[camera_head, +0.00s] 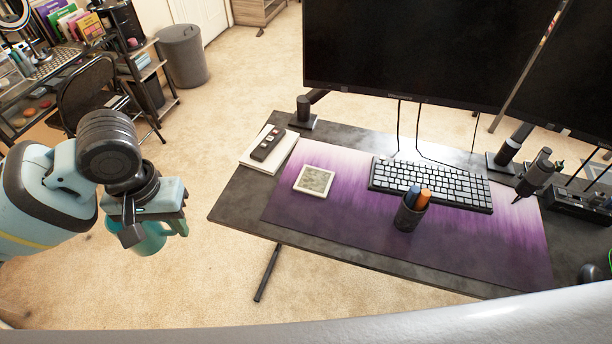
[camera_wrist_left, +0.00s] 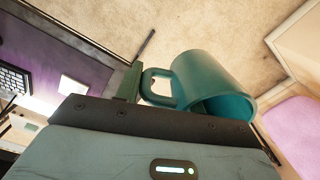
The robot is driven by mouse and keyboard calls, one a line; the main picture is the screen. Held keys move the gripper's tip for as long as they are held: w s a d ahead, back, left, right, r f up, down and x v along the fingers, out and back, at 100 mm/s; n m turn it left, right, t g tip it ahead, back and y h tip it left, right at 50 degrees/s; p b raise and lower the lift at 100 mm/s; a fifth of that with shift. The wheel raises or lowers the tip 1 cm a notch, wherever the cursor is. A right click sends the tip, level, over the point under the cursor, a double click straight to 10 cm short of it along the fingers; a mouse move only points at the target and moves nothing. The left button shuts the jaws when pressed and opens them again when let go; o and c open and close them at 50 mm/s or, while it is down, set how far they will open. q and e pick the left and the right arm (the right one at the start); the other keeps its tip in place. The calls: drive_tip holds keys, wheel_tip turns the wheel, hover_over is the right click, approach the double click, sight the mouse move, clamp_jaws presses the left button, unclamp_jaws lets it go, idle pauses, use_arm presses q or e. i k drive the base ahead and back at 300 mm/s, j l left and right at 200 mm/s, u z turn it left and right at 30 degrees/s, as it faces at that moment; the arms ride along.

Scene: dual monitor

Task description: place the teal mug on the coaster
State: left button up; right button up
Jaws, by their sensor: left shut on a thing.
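The teal mug (camera_head: 151,238) hangs in my left gripper (camera_head: 133,226), off the left end of the desk and above the carpet. In the left wrist view, the mug (camera_wrist_left: 218,84) lies tilted, with its handle at the gripper finger (camera_wrist_left: 132,84); the fingers are shut on the mug, and the gripper body hides its lower edge. The coaster (camera_head: 314,181), a pale square with a grey-green centre, lies bare on the left part of the purple desk mat, to the right of and apart from the gripper. My right gripper is not in view.
The desk mat (camera_head: 350,240) also carries a pen cup (camera_head: 408,214) and a keyboard (camera_head: 430,184). A white book (camera_head: 262,160) with a remote on it lies left of the coaster. Monitors (camera_head: 400,50) stand behind. The mat around the coaster is clear.

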sight(309, 182)
drive_tip(key=i+j, duration=0.2)
drive_tip(key=j, duration=0.15)
drive_tip(key=i+j, duration=0.2)
drive_tip(key=j+z, duration=0.15)
drive_tip(key=z, duration=1.15)
